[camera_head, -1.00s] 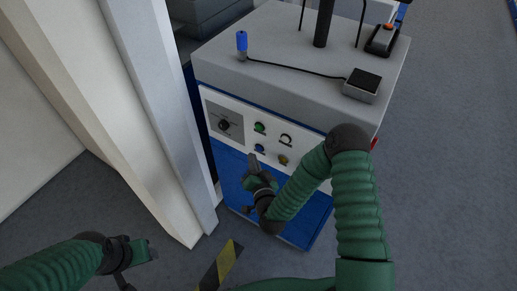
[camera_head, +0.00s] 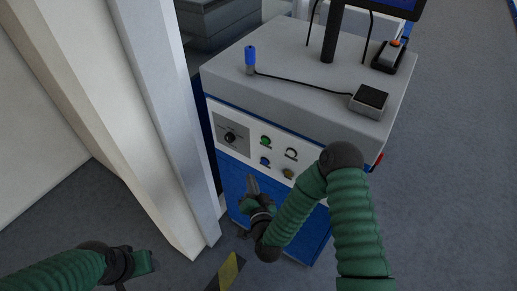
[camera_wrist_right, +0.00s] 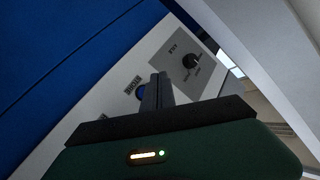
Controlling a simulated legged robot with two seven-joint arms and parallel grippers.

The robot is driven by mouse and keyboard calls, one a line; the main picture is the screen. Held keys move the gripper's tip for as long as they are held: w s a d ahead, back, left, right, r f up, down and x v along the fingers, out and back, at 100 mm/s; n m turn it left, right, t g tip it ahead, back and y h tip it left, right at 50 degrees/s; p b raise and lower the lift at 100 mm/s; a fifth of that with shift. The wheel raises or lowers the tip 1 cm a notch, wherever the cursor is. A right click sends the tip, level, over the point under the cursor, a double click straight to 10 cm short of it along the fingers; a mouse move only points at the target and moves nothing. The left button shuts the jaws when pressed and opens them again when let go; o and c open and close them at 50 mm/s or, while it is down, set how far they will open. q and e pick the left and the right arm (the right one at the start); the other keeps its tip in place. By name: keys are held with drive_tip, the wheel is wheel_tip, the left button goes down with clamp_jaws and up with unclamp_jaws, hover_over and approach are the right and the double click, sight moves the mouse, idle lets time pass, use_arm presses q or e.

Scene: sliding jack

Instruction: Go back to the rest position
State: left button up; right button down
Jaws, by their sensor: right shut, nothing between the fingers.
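My right gripper (camera_head: 253,187) is in front of the blue lower part of the machine (camera_head: 305,105), just below its white control panel (camera_head: 219,112). It is shut and holds nothing. In the right wrist view the shut fingers (camera_wrist_right: 157,90) stand in front of the panel, overlapping a blue button (camera_wrist_right: 141,92). A black knob (camera_wrist_right: 191,61) shows beyond them. My left gripper (camera_head: 144,262) is low at the left, away from the machine; I cannot tell whether its fingers are open or shut.
A pale pillar (camera_head: 165,120) stands close left of the machine. On the machine's top are a blue-capped plug (camera_head: 250,58) with a black cable, a small black-topped box (camera_head: 369,100) and a device with an orange part (camera_head: 391,55). Grey floor (camera_head: 450,160) is clear at the right.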

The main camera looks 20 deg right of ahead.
drive_tip(key=s+d+r+n+g+y, duration=0.1)
drive_tip(key=s+d+r+n+g, duration=0.1)
drive_tip(key=s+g, duration=0.4)
drive_tip(key=s+d+r+n+g+y, duration=0.1)
drive_tip(key=s+r+n+g, duration=0.3)
drive_tip(key=s, duration=1)
drive_tip(key=d+n+g, duration=0.1)
drive_tip(key=n+g, duration=0.1)
drive_tip(key=g, duration=0.1)
drive_tip(key=shift+d+r+n+g, duration=0.15)
drive_tip(key=shift+r+n+g, duration=0.15)
drive_tip(key=shift+r+n, duration=0.1)
